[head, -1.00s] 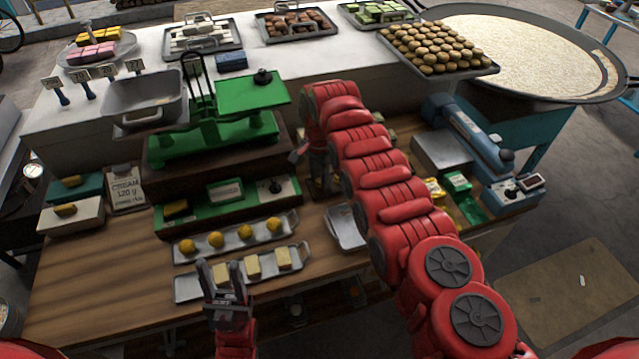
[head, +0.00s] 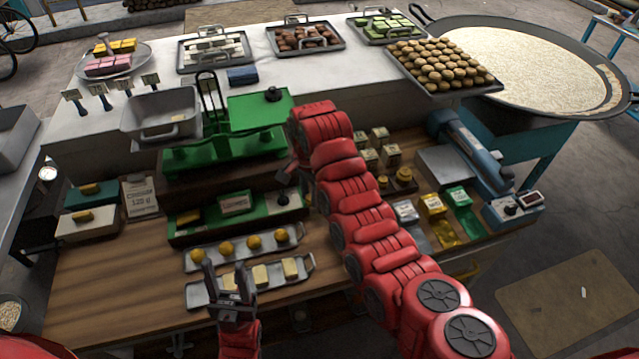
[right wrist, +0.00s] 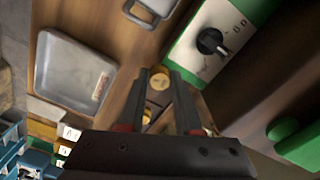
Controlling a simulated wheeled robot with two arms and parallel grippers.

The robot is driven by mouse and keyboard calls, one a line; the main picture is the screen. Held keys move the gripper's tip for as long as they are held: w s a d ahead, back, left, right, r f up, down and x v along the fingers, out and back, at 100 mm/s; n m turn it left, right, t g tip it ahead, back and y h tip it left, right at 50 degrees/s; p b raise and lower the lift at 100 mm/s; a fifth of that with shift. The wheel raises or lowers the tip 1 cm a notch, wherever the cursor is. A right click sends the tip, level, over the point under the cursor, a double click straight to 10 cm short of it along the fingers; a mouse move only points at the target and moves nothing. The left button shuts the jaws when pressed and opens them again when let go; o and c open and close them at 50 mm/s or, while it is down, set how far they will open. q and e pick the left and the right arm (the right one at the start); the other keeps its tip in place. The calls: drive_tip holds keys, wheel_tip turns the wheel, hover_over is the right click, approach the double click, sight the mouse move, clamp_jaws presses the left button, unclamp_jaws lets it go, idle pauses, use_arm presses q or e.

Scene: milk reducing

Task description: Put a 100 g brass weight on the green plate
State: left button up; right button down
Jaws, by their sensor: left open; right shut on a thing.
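My right gripper (head: 286,176) is below and in front of this plate, partly hidden by my red arm. In the right wrist view, its fingers (right wrist: 160,88) are shut on a small round brass weight (right wrist: 159,80). Its mass mark cannot be read. Other brass weights (head: 403,175) stand on the counter right of my arm. My left gripper (head: 230,285) is open and empty, over the front tray.
The scale's grey left pan (head: 160,128) holds a small pale piece. A green-and-white box with a dial (head: 240,207) lies below the scale. Trays of yellow balls (head: 227,249) and pale blocks (head: 198,297) are in front. A steel-topped device (head: 450,170) stands right.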

drive_tip(key=s+a+p, duration=0.3)
drive_tip(key=s+a+r+p, duration=0.1)
drive_tip(key=s+a+p, duration=0.2)
drive_tip(key=shift+s+r, duration=0.2)
drive_tip(key=shift+s, duration=0.15)
drive_tip(key=shift+s+a+f+p, duration=0.1)
drive_tip(key=shift+s+a+p, duration=0.2)
drive_tip(key=shift+s+a, duration=0.1)
